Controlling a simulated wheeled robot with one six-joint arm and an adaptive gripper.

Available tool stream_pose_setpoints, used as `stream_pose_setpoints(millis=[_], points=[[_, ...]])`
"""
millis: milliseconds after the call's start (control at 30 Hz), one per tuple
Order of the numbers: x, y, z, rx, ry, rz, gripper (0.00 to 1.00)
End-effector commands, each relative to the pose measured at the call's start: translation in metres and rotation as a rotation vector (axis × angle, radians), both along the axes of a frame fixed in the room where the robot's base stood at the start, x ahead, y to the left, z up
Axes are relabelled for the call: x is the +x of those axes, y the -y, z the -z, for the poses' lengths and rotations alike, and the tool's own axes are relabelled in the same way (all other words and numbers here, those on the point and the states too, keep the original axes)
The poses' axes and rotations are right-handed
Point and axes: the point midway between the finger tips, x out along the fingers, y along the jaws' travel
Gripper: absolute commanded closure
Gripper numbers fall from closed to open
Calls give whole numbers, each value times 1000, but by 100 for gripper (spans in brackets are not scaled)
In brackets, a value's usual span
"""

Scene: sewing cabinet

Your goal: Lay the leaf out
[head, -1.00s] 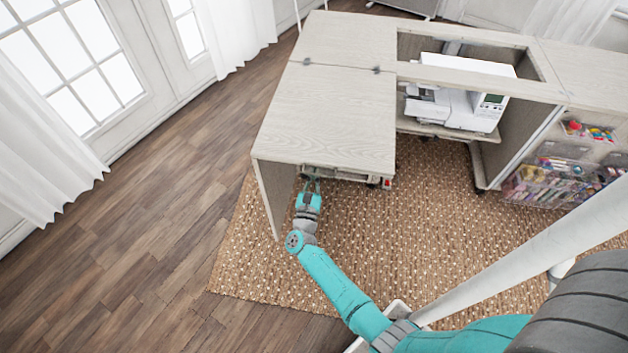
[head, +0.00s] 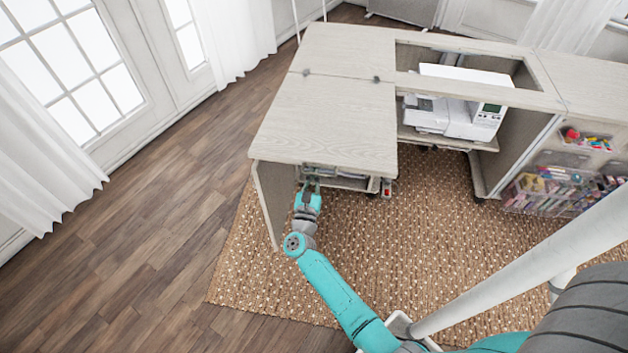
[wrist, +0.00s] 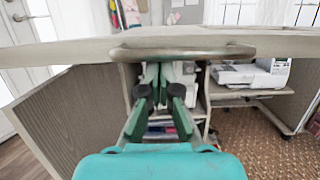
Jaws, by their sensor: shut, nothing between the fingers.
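The leaf (head: 325,125) is a pale wood-grain panel at the cabinet's front left, hinged to the top behind it. It lies about level with that top. In the wrist view its front edge (wrist: 60,53) runs across the picture, with a curved metal handle (wrist: 220,50) on it. My gripper (head: 311,183) is under the leaf's front edge. In the wrist view my gripper (wrist: 165,82) is shut and empty, its fingers just below the handle. The handle and leaf edge partly cover the fingertips, and I cannot tell whether they touch.
An upright side panel (head: 268,205) stands under the leaf's left edge, close to my gripper. Shelves (wrist: 160,125) lie behind my fingers. The sewing machine (head: 458,103) sits in the bay to the right. A woven rug (head: 400,240) covers the clear floor in front.

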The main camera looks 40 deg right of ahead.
Motion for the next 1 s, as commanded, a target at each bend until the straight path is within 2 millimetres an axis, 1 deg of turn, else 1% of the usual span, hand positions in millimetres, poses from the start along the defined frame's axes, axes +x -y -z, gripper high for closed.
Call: stream_pose_setpoints(millis=[33,267,500,600,700,800,900,1000], points=[[0,0,-15,-3,8,-1,100],[4,5,-77,-3,10,0,100],[13,16,-142,-3,11,0,100],[17,22,-166,-4,10,2,100],[22,28,-186,-4,10,1,100],[26,33,-200,-3,8,0,100],[29,36,-210,-2,7,0,100],[30,38,-215,-3,5,0,100]])
